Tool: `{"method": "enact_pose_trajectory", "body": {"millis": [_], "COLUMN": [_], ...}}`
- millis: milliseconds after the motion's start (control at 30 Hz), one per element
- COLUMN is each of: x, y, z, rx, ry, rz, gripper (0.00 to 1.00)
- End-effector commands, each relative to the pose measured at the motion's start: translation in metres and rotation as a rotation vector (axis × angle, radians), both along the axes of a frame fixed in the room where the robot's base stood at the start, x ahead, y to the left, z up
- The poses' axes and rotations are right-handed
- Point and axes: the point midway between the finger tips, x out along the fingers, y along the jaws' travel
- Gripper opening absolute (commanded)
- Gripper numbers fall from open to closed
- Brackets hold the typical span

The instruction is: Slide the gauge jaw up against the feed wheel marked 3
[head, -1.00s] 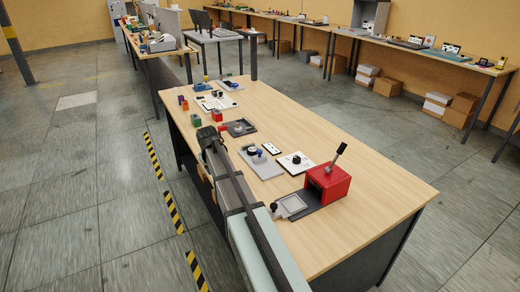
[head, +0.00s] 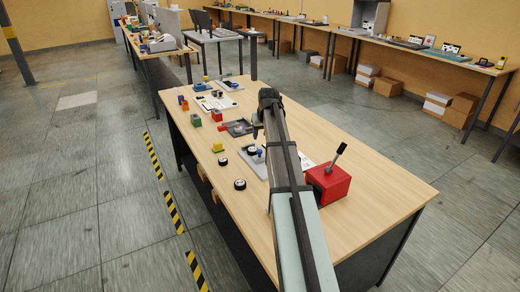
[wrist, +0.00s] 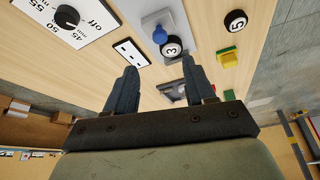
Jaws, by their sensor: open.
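The feed wheel marked 3 (wrist: 171,48) is black with a white face and sits on a grey plate (wrist: 181,18) at the top of the wrist view. A blue knobbed piece (wrist: 160,36), which looks like the gauge jaw, stands right beside it. I cannot tell whether they touch. In the head view the blue piece (head: 260,153) and a black-and-white wheel (head: 251,150) show left of my arm. My gripper (wrist: 159,65) is open and empty. Its fingers show below the wheel in the wrist view, apart from it.
A wheel marked 5 (wrist: 236,21) and a yellow-green block (wrist: 228,58) lie to the right. A dial plate (wrist: 68,20) and a white slotted plate (wrist: 130,52) lie to the left. A red lever press (head: 328,184) stands right of my arm. The table's near right is clear.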

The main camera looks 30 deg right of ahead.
Motion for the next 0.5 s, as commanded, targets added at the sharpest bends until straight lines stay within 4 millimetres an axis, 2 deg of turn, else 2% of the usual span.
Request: {"method": "enact_pose_trajectory", "body": {"millis": [300, 500], "x": [0.022, 0.033], "y": [-0.006, -0.009], "z": [-0.053, -0.080], "rx": [0.000, -0.001], "ry": [0.002, 0.000], "rz": [0.001, 0.001], "gripper": [0.54, 0.54]}}
